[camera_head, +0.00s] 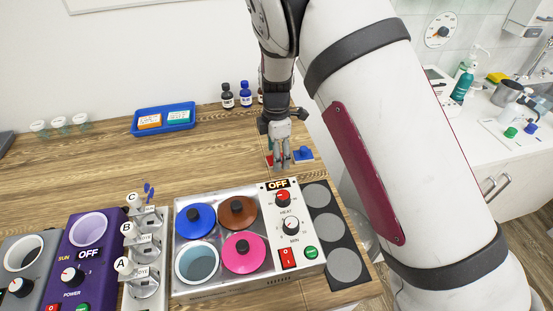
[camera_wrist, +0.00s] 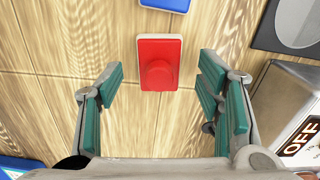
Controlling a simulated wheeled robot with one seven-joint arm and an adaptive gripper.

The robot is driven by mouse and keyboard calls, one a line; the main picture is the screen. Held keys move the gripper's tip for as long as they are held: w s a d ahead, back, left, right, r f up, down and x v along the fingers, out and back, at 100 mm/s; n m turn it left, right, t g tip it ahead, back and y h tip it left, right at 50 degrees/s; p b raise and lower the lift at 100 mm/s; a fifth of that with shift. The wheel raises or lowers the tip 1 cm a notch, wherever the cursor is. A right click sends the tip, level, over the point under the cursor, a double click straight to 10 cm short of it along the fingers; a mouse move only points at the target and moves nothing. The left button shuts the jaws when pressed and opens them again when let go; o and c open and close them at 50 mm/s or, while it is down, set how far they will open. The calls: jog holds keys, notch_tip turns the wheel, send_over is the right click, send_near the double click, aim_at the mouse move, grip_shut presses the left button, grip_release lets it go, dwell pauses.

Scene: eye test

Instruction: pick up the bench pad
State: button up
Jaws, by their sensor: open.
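No thing is marked as the bench pad, and I cannot tell for certain which thing bears that name. In the head view the red pad (camera_head: 270,160) is partly hidden by my fingers. A similar blue pad with a knob (camera_head: 303,153) lies just right of it; its edge shows in the wrist view (camera_wrist: 166,4).
A steel heater unit marked OFF (camera_head: 220,284) with coloured lids stands in front. A black strip with grey discs (camera_head: 347,240) lies to its right. A blue tray (camera_head: 190,119) and small bottles (camera_head: 245,95) stand at the back.

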jog(key=shift+f, duration=0.55)
jog(key=c, duration=1.1)
jog(key=shift+w+r, duration=0.1)
jog(key=shift+r, duration=0.05)
notch_tip(320, 180, up, 10)
jog(key=shift+f+b, duration=0.1)
jog(key=shift+b, duration=0.4)
